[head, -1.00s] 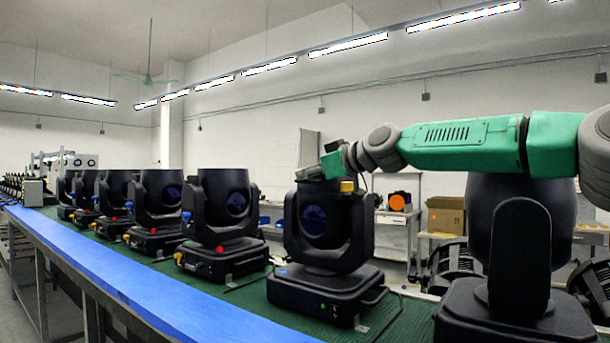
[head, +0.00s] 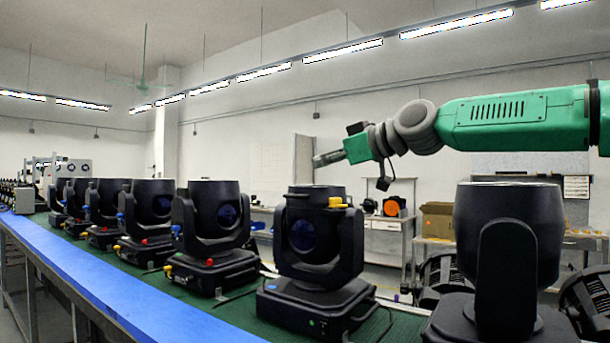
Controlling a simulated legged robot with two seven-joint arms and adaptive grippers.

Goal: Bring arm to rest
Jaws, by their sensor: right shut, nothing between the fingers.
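My right arm comes in from the right edge in the head view, green with grey joints. Its gripper (head: 328,158) is shut and empty, pointing left. It hangs in the air just above the top of the nearest middle black par can (head: 320,235), with a visible gap between them. That par can stands upright on its base and has a yellow part (head: 338,202) near its top. My left gripper is not in view.
Several more black par cans (head: 210,225) stand in a row to the left on the green conveyor surface (head: 225,312). A large black one (head: 508,250) stands close at the right, below my arm. A blue rail (head: 130,290) runs along the front. Shelves with a cardboard box (head: 437,220) stand behind.

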